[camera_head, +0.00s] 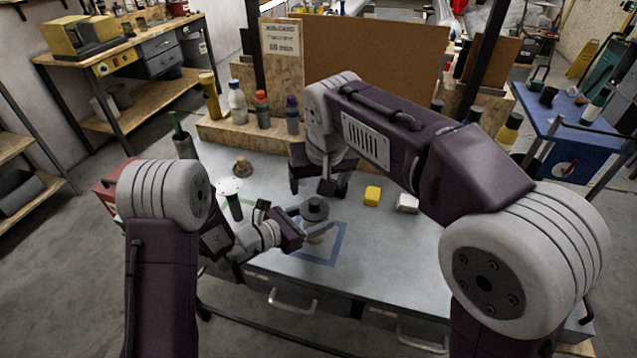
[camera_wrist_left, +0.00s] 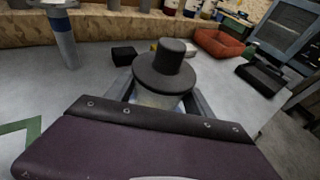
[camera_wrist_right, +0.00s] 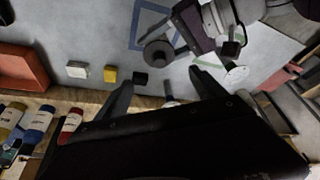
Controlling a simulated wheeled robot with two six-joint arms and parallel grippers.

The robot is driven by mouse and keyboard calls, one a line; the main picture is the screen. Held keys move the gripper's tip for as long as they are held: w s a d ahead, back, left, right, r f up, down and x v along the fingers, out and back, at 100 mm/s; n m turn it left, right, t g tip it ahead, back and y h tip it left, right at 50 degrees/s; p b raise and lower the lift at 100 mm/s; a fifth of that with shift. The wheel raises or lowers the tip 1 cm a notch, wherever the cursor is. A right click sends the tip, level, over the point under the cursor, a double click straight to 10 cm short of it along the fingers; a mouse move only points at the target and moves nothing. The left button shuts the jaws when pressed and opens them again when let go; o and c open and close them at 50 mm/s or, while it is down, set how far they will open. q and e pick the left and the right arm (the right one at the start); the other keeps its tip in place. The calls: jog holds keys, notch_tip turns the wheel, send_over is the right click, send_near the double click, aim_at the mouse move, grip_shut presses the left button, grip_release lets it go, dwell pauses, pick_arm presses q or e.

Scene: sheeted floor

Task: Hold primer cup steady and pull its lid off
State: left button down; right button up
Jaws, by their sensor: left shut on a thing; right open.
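The primer cup (camera_wrist_left: 155,98) is pale and upright on the table, with a dark round knobbed lid (camera_wrist_left: 163,70) seated on top. The lid also shows in the head view (camera_head: 315,210) and in the right wrist view (camera_wrist_right: 157,53). My left gripper (camera_head: 303,228) is shut around the cup's body, below the lid. Its fingers hide much of the cup. My right gripper (camera_wrist_right: 160,80) is open and empty, behind the cup in the head view. Its fingers are apart from the lid.
A blue tape square (camera_head: 342,240) surrounds the cup's area. A black block (camera_wrist_right: 141,78), a yellow block (camera_head: 372,196) and a white block (camera_head: 407,203) lie behind and right. Bottles (camera_head: 263,110) stand on the back ledge. A red tray (camera_wrist_right: 22,68) lies farther off.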

aim_at(315, 201)
jog(key=x, duration=1.2)
jog(key=shift+c, duration=0.3)
jog(key=c, duration=1.3)
jog(key=shift+r, duration=0.2)
jog(key=shift+r, duration=0.95)
